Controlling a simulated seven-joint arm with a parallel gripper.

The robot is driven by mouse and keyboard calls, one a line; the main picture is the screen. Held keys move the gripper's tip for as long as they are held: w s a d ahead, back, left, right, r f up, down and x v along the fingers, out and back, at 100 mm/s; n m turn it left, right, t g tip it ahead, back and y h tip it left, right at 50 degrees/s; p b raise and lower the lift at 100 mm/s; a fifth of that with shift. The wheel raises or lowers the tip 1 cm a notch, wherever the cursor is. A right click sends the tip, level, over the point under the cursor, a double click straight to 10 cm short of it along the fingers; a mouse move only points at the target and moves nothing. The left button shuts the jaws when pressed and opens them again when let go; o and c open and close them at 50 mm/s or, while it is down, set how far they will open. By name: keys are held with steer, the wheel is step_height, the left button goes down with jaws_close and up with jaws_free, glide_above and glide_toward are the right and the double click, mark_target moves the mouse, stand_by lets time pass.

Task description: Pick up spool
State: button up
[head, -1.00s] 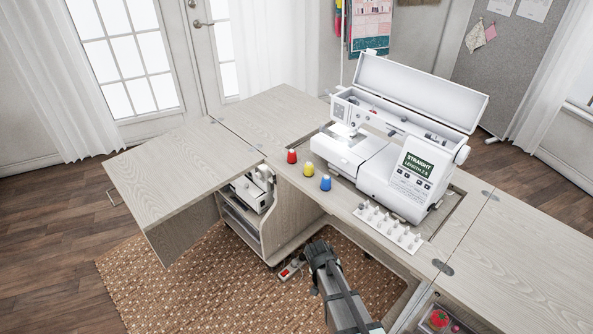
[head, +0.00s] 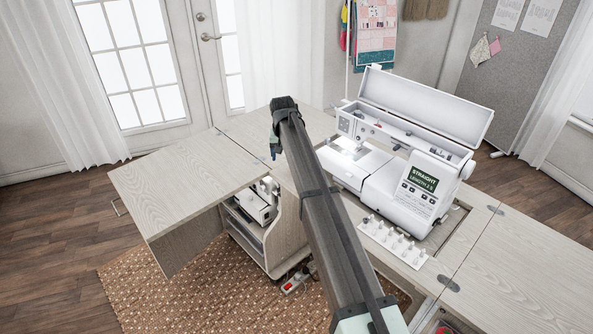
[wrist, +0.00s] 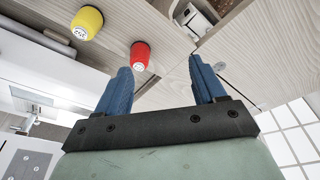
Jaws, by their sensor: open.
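A red spool (wrist: 140,55) and a yellow spool (wrist: 87,22) stand on the wood-grain cabinet top in the wrist view. My gripper (wrist: 160,68) is open with nothing between its blue fingers. The red spool is just beyond the left fingertip in that view, and the yellow one is farther left. I cannot tell the exact gap to the red spool. In the head view my gripper (head: 275,143) is over the cabinet top left of the sewing machine, and my arm hides the spools. The blue spool shows in neither current view.
The white sewing machine (head: 403,180) stands right of my arm. A white rack of small pegs (head: 393,240) lies in front of it. The left cabinet leaf (head: 180,185) is bare. An open shelf (head: 250,210) below holds a white machine.

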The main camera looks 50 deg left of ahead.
steer(key=w+r+n, duration=0.1)
steer(key=w+r, duration=0.3)
steer(key=w, duration=0.1)
steer(key=shift+g+h, duration=0.3)
steer(key=shift+g, duration=0.1)
steer(key=f, duration=0.8)
steer(key=w+f, duration=0.1)
steer(key=f, duration=0.4)
steer(key=shift+a+f, duration=0.1)
steer(key=shift+a, duration=0.15)
steer(key=c, duration=1.1)
steer(key=shift+c, duration=0.2)
